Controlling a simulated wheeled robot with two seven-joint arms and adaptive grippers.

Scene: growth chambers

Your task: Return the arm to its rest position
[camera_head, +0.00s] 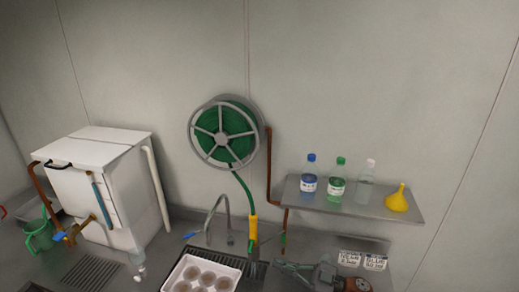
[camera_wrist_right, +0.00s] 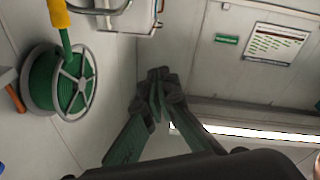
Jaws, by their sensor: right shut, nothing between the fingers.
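My right gripper (camera_head: 284,266) is low in the head view, at the bottom edge right of centre, in front of the steel counter (camera_head: 215,238). In the right wrist view its fingertips (camera_wrist_right: 158,88) meet, and nothing shows between them. It is to the right of the white tray (camera_head: 238,260) and below the shelf. My left gripper is in neither view.
A shelf (camera_head: 400,211) holds a blue bottle (camera_head: 309,178), a green bottle (camera_head: 336,182), a clear bottle (camera_head: 365,185) and a yellow funnel (camera_head: 397,200). A hose reel (camera_head: 222,134), tap (camera_head: 218,212), white cabinet (camera_head: 105,185) and green jug (camera_head: 40,236) stand left.

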